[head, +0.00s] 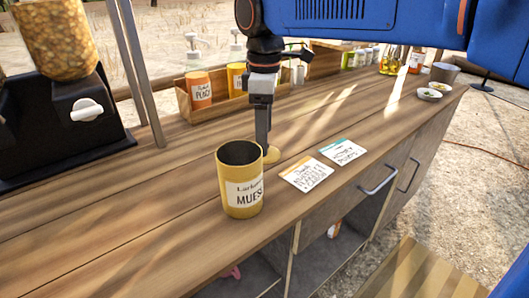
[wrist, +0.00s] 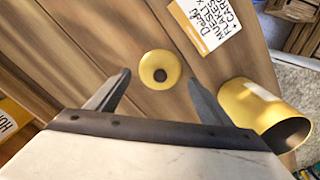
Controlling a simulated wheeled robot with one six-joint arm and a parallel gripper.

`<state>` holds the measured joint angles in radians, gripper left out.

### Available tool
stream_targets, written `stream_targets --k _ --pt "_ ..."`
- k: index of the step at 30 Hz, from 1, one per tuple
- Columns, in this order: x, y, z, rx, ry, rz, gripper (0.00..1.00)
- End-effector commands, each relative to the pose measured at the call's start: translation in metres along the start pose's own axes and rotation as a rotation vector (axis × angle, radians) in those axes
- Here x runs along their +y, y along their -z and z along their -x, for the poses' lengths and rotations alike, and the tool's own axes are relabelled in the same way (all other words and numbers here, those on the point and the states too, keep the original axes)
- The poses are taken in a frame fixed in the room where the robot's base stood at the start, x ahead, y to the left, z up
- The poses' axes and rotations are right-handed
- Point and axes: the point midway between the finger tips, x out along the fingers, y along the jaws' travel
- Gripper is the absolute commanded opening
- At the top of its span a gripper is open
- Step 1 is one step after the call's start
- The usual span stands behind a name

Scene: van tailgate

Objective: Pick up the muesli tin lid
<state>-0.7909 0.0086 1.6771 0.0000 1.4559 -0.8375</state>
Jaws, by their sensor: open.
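The muesli tin lid (wrist: 149,63) is a small round yellow disc with a dark round middle, lying on the wooden counter. In the head view the lid (head: 272,154) is partly hidden behind my gripper. My gripper (head: 264,146) points down over it. In the wrist view my gripper (wrist: 160,80) is open and empty, with the lid between and slightly beyond its fingertips. The yellow muesli tin (head: 240,182) stands upright and open, left of and nearer than the lid. In the wrist view the tin (wrist: 250,104) is at the right.
Two labelled cards (head: 307,174) (head: 342,151) lie right of the lid. A wooden box (head: 210,112) with orange and yellow tins stands behind my gripper. A black dispenser (head: 70,125) is at the left. The counter's front edge is close to the tin.

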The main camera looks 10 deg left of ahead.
Motion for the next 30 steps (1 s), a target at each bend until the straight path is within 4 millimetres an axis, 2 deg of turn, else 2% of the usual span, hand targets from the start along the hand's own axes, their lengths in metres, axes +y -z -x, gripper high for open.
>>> stream_targets --k 6,16,21,22,24,30 --pt "0.0 -0.001 -0.027 -0.001 0.001 0.0 0.73" --pt "0.0 0.0 -0.033 0.0 0.0 0.0 0.73" --pt "0.0 0.0 -0.033 0.0 0.0 0.0 0.33" --pt "0.0 0.0 -0.033 0.0 0.0 0.0 0.27" --pt "0.0 0.0 -0.033 -0.001 0.001 0.0 0.24" --pt "0.0 -0.001 -0.034 -0.002 0.003 0.0 0.23"
